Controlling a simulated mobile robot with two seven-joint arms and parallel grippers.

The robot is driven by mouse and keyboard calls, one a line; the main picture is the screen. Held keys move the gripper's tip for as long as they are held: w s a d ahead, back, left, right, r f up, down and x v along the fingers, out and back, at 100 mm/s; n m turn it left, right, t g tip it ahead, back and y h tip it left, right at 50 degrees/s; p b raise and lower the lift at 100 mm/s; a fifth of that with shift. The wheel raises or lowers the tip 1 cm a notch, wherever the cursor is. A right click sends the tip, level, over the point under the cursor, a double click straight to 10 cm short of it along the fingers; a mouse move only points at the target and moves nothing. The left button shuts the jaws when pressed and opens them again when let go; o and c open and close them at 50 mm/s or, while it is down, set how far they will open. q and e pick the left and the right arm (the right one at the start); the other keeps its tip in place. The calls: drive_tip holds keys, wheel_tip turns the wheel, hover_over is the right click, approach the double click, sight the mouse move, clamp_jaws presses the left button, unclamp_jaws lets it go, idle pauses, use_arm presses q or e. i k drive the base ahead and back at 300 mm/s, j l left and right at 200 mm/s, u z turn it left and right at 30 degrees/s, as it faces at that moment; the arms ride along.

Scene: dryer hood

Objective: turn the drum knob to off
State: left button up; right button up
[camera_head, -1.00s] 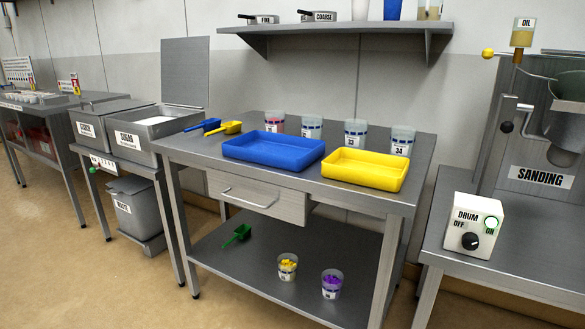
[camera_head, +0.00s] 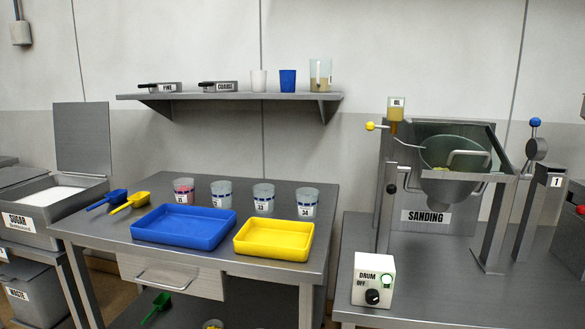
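The drum control box (camera_head: 374,280) is a small white box labelled DRUM at the front left corner of the right-hand table. Its black knob (camera_head: 372,296) is on the front face, with OFF marked at its upper left. Which way the knob's pointer faces is too small to tell. The sanding drum (camera_head: 452,165) stands behind it on the same table, above the SANDING label. Neither of my grippers is in view.
The middle table holds a blue tray (camera_head: 184,227), a yellow tray (camera_head: 274,239), several labelled cups and two scoops. A shelf (camera_head: 230,96) hangs above. The right table's top (camera_head: 430,275) is clear to the right of the control box.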

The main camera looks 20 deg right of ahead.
sight(372, 295)
drive_tip(key=z, duration=1)
